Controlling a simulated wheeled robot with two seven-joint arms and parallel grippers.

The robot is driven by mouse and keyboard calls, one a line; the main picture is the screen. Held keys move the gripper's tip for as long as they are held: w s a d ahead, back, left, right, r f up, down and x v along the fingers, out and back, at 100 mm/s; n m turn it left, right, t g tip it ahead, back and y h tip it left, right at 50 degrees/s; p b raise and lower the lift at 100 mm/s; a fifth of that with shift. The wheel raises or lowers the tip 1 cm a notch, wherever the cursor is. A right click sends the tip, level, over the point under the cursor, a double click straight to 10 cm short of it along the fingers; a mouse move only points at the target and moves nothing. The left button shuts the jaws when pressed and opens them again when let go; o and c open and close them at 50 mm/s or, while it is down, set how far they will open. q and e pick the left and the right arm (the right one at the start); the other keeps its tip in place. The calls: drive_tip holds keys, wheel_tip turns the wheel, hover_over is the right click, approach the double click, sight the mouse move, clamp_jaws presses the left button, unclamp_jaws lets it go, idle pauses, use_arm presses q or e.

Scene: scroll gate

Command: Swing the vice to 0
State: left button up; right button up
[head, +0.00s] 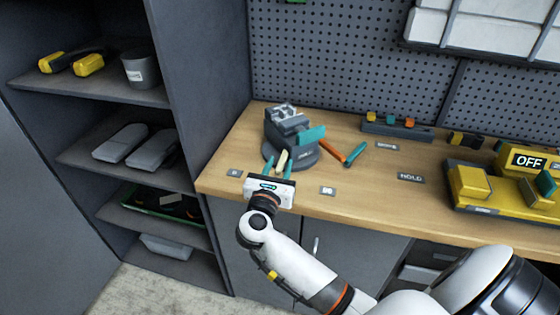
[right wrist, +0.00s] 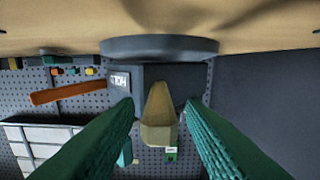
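The grey vice (head: 284,122) stands on a round base (head: 300,156) near the bench's left end. A pale yellow lever (head: 282,160) sticks out of its front, and shows in the right wrist view (right wrist: 158,118). My right gripper (head: 275,165) is in front of the vice, its teal fingers either side of the lever, with visible gaps to it. A small plate (head: 234,173), apparently marked 0, lies left of the gripper, and one apparently marked 90 (head: 328,190) lies right. My left gripper is out of view.
An orange bar (head: 332,150) and a teal piece (head: 355,154) are right of the vice. A HOLD plate (head: 411,177) and a yellow machine reading OFF (head: 480,190) are farther right. A shelf unit (head: 110,90) stands at left. A pegboard (head: 330,60) backs the bench.

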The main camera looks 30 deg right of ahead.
drive_tip(key=shift+w+d, duration=0.4)
drive_tip(key=shift+d, duration=0.1)
clamp_jaws()
